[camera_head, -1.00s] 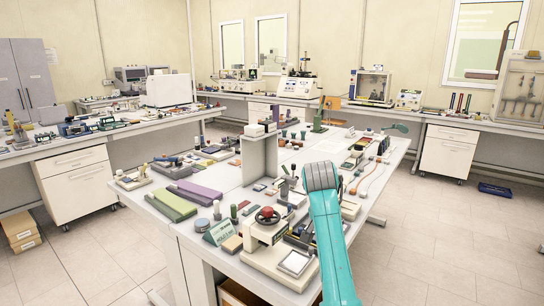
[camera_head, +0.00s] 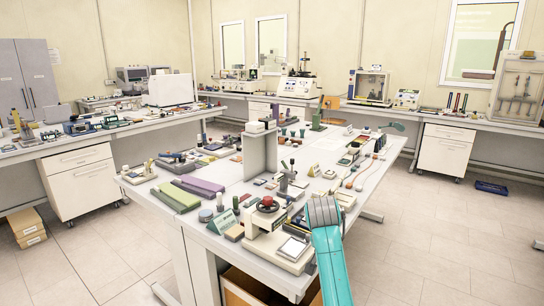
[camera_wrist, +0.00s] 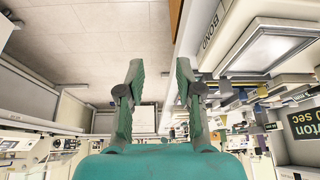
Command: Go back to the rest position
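My gripper (camera_wrist: 159,75) shows in the wrist view. Its two green fingers stand apart with nothing between them, over a background of pale floor and bench edge. In the head view my teal arm rises from the bottom edge, right of the bench press, and ends in a grey joint. The gripper itself is hidden in the head view.
The middle bench (camera_head: 225,178) is crowded with a hand press (camera_head: 275,235), green and purple blocks (camera_head: 175,197) and an upright grey panel (camera_head: 260,155). Side benches line the walls. A blue tray (camera_head: 491,187) lies on the floor.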

